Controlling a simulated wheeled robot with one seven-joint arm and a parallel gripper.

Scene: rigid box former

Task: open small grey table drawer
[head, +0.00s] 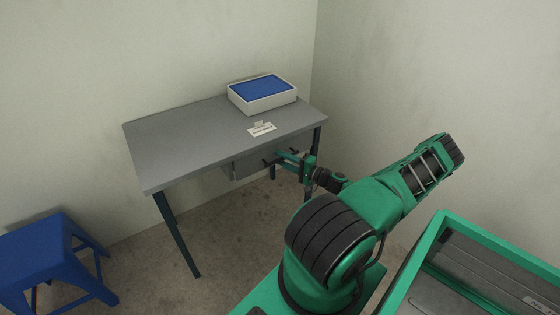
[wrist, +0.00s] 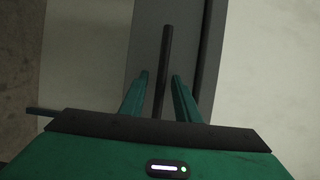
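The grey table (head: 205,140) stands against the wall in the head view. Its small grey drawer (head: 246,165) sits under the tabletop at the front, toward the right. Whether the drawer is fully shut cannot be told. My gripper (head: 284,157) is at the drawer front. In the wrist view the dark bar handle (wrist: 166,45) runs between the two green fingers of my gripper (wrist: 159,75). A gap shows on each side of the bar, so the fingers are open around it and not closed on it. In the head view my gripper partly hides the handle.
A white box with a blue top (head: 262,93) and a small paper label (head: 262,129) are on the tabletop. A blue stool (head: 45,250) stands at lower left. A wall rises close behind and to the right. The floor (head: 225,225) before the table is clear.

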